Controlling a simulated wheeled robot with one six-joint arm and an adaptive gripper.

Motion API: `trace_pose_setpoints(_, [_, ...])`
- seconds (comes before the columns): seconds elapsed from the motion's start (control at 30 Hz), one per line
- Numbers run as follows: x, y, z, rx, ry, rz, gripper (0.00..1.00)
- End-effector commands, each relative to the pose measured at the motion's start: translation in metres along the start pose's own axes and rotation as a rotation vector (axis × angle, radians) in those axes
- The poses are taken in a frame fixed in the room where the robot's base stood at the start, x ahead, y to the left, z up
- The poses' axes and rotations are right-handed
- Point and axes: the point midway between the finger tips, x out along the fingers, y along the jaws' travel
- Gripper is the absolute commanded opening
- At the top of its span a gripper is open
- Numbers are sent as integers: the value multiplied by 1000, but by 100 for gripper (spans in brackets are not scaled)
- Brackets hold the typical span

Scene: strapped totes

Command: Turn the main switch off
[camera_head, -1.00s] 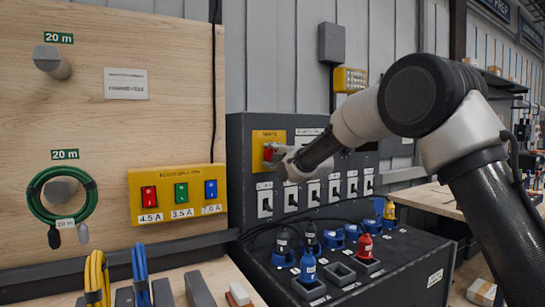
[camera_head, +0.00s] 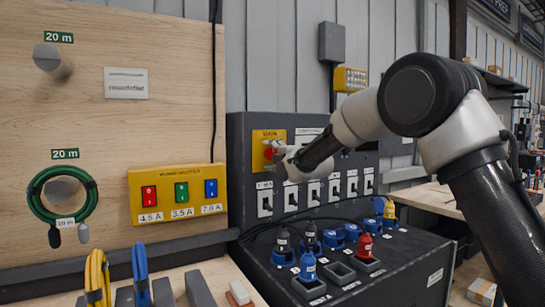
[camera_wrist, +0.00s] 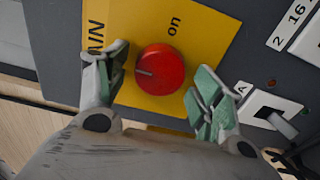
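The main switch is a round red knob (camera_wrist: 160,69) on a yellow plate (camera_wrist: 205,32) in the wrist view. The plate carries a partly cut-off "MAIN" label and the word "on" above the knob in that picture. My gripper (camera_wrist: 158,76) is open, with one finger on each side of the knob and visible gaps between. In the head view the red knob (camera_head: 269,153) sits at the panel's upper left, with my gripper (camera_head: 276,157) in front of it, partly hiding the plate.
A row of smaller switches (camera_head: 265,203) lies just below on the dark panel. Coloured plugs (camera_head: 308,264) and a black cable stand on the ledge beneath. A yellow box with three buttons (camera_head: 178,192) is on the wooden board to the left.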

Motion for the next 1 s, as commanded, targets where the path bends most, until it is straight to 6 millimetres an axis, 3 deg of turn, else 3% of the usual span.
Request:
trace_pose_setpoints(0.33, [-10,2,0,1,-1,2,68])
trace_pose_setpoints(0.7, [-89,1,0,1,-1,1,68])
trace_pose_setpoints(1.0, [-120,0,0,0,0,0,68])
